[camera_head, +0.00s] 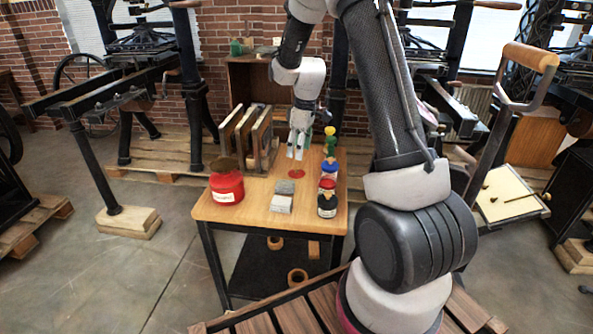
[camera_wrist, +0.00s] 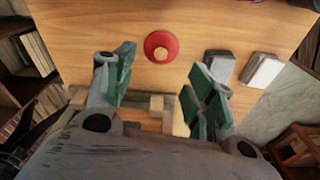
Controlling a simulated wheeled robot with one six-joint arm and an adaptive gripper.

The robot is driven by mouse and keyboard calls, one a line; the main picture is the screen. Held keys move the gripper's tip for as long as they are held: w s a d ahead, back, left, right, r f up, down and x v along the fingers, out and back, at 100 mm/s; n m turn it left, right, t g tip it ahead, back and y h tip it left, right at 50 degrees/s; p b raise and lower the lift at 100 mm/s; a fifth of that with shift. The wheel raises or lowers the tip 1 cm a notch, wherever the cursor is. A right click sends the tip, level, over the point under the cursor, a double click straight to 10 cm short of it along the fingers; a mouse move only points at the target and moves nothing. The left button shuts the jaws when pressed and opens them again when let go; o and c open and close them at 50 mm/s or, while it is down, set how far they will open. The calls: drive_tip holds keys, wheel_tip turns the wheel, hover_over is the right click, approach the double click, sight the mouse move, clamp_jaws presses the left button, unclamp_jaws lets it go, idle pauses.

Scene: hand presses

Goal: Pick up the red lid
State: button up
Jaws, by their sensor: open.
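The red lid (camera_head: 297,173) is a small flat disc lying on the wooden table, near its middle. In the wrist view the red lid (camera_wrist: 150,41) is round, with a tan knob at its centre. My gripper (camera_head: 297,153) is above the table, pointing down near the lid. In the wrist view my gripper's (camera_wrist: 162,70) green-padded fingers are spread apart with nothing between them. The lid lies just beyond the fingertips there, apart from them and uncovered.
Two grey blocks (camera_head: 281,205) lie in front of the lid. Several bottles, including a dark jar (camera_head: 327,207), line the right edge. Upright wooden frames (camera_head: 247,135) stand behind.

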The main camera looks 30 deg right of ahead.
sight(297, 167)
drive_tip(key=f, duration=0.8)
drive_tip(key=shift+w+a, duration=0.2)
drive_tip(key=shift+r, duration=0.1)
drive_tip(key=c, duration=1)
drive_tip(key=shift+c, duration=0.3)
